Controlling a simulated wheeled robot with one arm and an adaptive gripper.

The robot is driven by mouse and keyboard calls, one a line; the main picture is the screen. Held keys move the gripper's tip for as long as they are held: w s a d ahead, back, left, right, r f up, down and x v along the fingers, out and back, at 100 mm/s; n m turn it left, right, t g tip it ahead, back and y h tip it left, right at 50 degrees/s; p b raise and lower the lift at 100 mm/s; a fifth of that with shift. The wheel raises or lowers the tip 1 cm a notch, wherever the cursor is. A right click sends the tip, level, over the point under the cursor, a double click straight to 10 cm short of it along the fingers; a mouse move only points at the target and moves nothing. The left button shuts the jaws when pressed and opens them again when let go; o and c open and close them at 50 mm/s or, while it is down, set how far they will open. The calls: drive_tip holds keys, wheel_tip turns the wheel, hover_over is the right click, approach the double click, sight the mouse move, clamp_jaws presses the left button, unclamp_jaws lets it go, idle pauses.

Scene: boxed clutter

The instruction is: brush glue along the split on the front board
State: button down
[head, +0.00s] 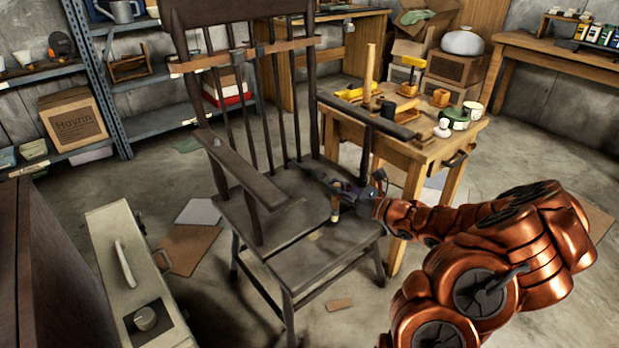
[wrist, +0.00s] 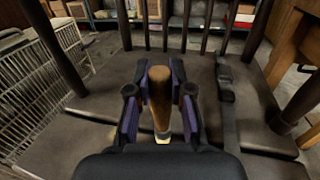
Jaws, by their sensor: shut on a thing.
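The dark wooden chair (head: 270,200) stands in mid-floor with its seat facing up. The seat's front board (head: 325,258) lies nearest me; in the wrist view, part of it (wrist: 62,150) shows at the lower left. My gripper (head: 338,200) is above the seat, shut on the wooden handle of a brush (head: 335,209). In the wrist view the brush (wrist: 160,95) stands roughly upright between the purple-padded fingers (wrist: 160,112), with a pale lower end.
A dark strap with a buckle (wrist: 226,92) lies across the seat. The wooden side table (head: 412,150) behind it holds clamps, cups and a green tin (head: 455,118). A pale cabinet (head: 130,270) stands at left. Chair arms and spindles flank the seat.

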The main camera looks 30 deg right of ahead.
drive_tip(key=shift+s+a+f+b, duration=0.75)
drive_tip(key=shift+a+b, duration=1.25)
drive_tip(key=shift+a, duration=1.95)
wheel_tip(320, 180, up, 9)
drive_tip(key=a+p, duration=0.1)
drive_tip(key=p, duration=0.5)
drive_tip(key=shift+s+f, duration=0.2)
drive_tip(key=shift+s, duration=0.1)
